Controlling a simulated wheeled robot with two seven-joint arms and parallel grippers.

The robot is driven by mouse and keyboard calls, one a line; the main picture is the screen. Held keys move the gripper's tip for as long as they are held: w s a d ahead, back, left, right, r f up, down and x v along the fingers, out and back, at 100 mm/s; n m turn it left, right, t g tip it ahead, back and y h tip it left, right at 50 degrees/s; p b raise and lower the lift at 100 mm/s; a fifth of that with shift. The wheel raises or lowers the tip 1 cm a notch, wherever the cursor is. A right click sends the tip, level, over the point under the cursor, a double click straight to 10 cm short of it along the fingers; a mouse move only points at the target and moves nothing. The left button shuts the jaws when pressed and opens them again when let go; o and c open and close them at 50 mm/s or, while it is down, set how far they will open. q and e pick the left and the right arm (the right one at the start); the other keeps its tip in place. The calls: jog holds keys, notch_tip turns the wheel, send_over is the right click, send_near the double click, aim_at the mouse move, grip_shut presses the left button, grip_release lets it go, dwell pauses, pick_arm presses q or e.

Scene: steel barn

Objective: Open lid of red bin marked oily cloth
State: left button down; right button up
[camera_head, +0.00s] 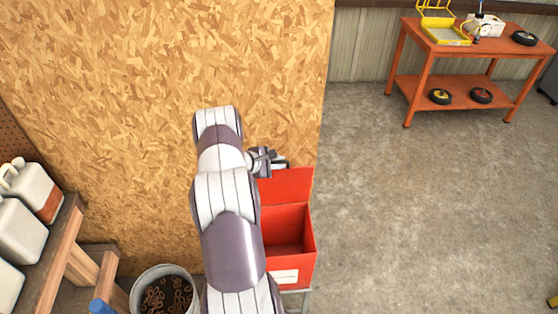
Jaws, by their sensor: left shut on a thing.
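The red bin (308,246) stands against the chipboard wall, with a white label (285,277) on its front whose writing is too small to read. Its red lid (290,186) is raised at the back, and the inside shows as empty where visible. My left arm covers the bin's left side. My left gripper (278,164) is at the lid's upper edge, shut on the lid; its fingertips are small and partly hidden. My right gripper is not in view.
A bucket of rusty rings (168,297) stands left of the bin. A wooden shelf (50,262) with white jugs (38,190) is at far left. An orange cart (463,84) stands at back right.

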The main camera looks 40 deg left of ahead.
pick_arm(q)
jog(key=shift+d+f, duration=0.2)
jog(key=shift+d, duration=0.05)
jog(key=c, duration=1.2)
grip_release()
jog(key=shift+s, duration=0.1)
jog(key=b+v, duration=0.1)
jog(key=v, duration=0.5)
jog(key=b+v, duration=0.2)
jog(key=v, duration=0.4)
jog(key=shift+s+a+r, duration=0.15)
jog(key=shift+a+r, duration=0.1)
jog(key=shift+r, duration=0.25)
